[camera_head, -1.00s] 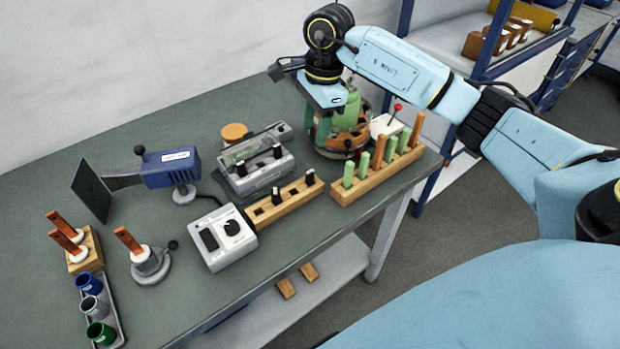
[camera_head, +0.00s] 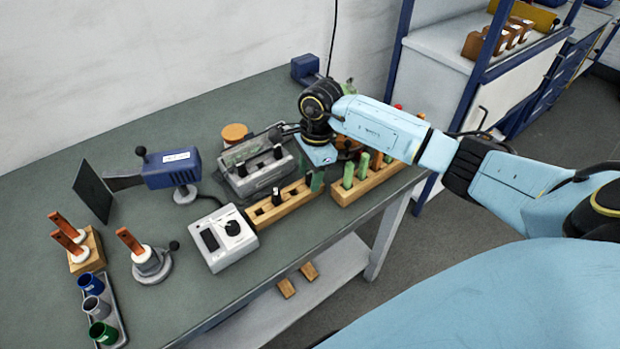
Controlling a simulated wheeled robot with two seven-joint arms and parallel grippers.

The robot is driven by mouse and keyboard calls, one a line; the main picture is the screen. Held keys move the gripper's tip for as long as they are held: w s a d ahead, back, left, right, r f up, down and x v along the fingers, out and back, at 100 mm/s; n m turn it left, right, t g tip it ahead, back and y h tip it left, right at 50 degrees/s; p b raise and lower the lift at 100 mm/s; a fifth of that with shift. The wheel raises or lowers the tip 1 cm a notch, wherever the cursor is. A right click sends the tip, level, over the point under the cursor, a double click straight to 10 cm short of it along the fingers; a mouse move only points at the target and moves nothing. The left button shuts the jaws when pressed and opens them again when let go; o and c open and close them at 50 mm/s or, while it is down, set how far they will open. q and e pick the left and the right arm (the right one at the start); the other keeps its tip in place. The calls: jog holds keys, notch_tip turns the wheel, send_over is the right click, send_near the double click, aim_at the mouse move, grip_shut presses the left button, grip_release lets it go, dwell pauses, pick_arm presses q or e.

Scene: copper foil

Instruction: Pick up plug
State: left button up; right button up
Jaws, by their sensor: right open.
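A wooden rack (camera_head: 290,205) lies on the bench and runs towards the right arm. A small black plug (camera_head: 276,196) stands upright in it. The rack's right end is partly hidden by my right gripper (camera_head: 316,180). My right gripper points down over that end, open, with its green finger low beside the rack. Whether it touches a plug there cannot be told. More black pegs (camera_head: 277,152) stand in the grey fixture (camera_head: 252,182) behind the rack. My left gripper is out of view.
A second rack (camera_head: 372,184) with green and copper pieces is close on the right. A grey meter box (camera_head: 222,240) adjoins the rack's left end. A blue tool (camera_head: 172,170), copper-piece holders (camera_head: 88,250) and a cup tray (camera_head: 120,320) are further left.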

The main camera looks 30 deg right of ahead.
grip_shut()
dwell(0.4)
